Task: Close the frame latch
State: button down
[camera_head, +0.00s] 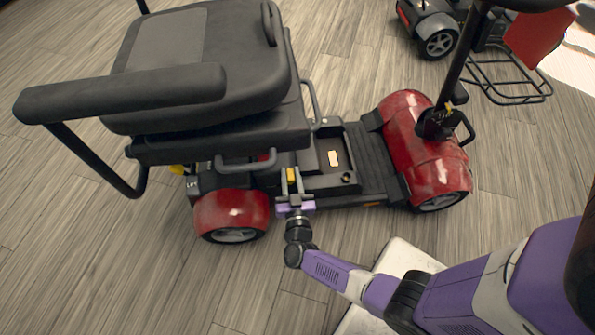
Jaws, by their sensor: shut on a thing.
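A red and black mobility scooter (230,207) stands on the floor with its padded seat at the left and its red front (425,155) at the right. My gripper (291,178) reaches the near side of its frame, just right of the rear wheel cover. Its two fingers are closed around a small yellow piece, which looks like the frame latch (291,174). The fingers and the seat edge hide part of it, so I cannot tell how far the latch is turned.
The seat (200,85) and its armrest (120,93) overhang the frame on the left. Grey metal handles (246,164) stick out near my gripper. Another scooter (438,35) with a wire basket (510,85) stands at the upper right. The wood floor (120,270) in front is clear.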

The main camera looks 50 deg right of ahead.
jog(key=shift+w+a+f+n, duration=0.2)
jog(key=shift+w+a+n, duration=0.3)
jog(key=shift+n, duration=0.45)
jog(key=shift+w+a+f+n, duration=0.2)
jog(key=shift+w+a+n, duration=0.3)
jog(key=shift+n, duration=0.5)
jog(key=shift+w+a+f+n, duration=0.2)
jog(key=shift+w+a+n, duration=0.3)
jog(key=shift+n, duration=0.45)
jog(key=c, duration=1.1)
grip_release()
jog(key=shift+p+v, duration=0.9)
jog(key=shift+v, duration=3.05)
jog(key=shift+r, duration=0.1)
